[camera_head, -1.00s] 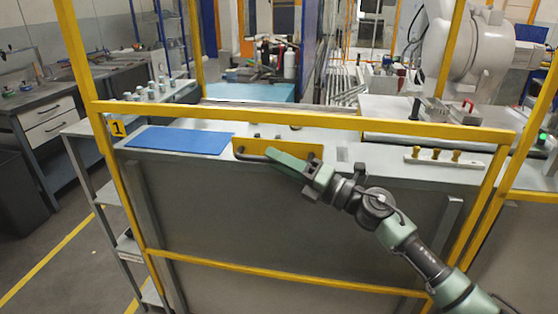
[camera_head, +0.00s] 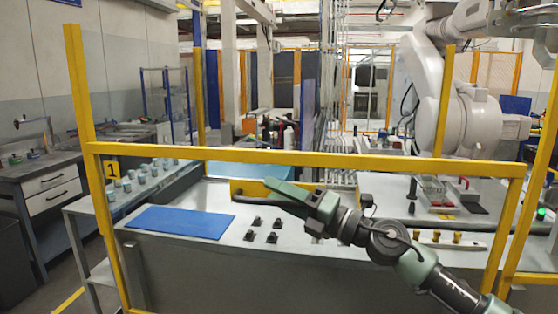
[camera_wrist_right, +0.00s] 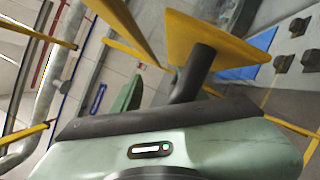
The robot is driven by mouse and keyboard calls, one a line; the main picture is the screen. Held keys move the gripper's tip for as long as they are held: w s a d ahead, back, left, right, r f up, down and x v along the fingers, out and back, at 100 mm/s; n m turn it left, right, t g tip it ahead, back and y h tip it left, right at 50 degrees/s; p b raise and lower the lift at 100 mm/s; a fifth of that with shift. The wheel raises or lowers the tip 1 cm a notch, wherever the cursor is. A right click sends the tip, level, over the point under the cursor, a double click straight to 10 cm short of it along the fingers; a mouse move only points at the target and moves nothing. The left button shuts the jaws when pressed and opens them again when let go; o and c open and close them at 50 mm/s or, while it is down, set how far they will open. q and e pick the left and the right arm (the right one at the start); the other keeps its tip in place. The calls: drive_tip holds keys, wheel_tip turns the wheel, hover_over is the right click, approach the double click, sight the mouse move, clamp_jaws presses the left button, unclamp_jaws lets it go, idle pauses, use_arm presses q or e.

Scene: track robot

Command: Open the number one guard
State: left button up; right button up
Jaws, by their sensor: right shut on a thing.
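The number one guard is a yellow frame (camera_head: 300,157) with a black "1" on a yellow label (camera_head: 112,170) at its left post. Its yellow handle plate (camera_head: 238,188) shows below the crossbar, partly hidden by my gripper. My right gripper (camera_head: 275,190) is shut on the dark handle, reaching in from the lower right. In the right wrist view the handle (camera_wrist_right: 197,68) stands out from the yellow plate (camera_wrist_right: 210,38) and runs down to my green gripper fingers. The handle's gripped part is mostly hidden. My left gripper is not in view.
Behind the frame, a worktable holds a blue mat (camera_head: 180,222), several small black fixtures (camera_head: 262,228) and a strip with yellow knobs (camera_head: 445,239). A white robot arm (camera_head: 465,120) stands at the back right. A workbench with drawers (camera_head: 45,190) is at the left.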

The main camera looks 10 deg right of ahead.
sight(279, 165)
wheel_tip(279, 165, up, 6)
drive_tip(key=shift+r+p, duration=0.25)
drive_tip(key=shift+p, duration=0.2)
drive_tip(key=shift+f, duration=0.1)
drive_tip(key=shift+s+d+f, duration=0.2)
drive_tip(key=shift+s+d, duration=0.1)
drive_tip(key=shift+d, duration=0.15)
drive_tip(key=shift+b+v, duration=0.55)
drive_tip(key=shift+v, duration=0.4)
drive_tip(key=b+v, duration=0.2)
drive_tip(key=v, duration=0.4)
drive_tip(key=shift+b, duration=0.4)
drive_tip(key=shift+r, duration=0.1)
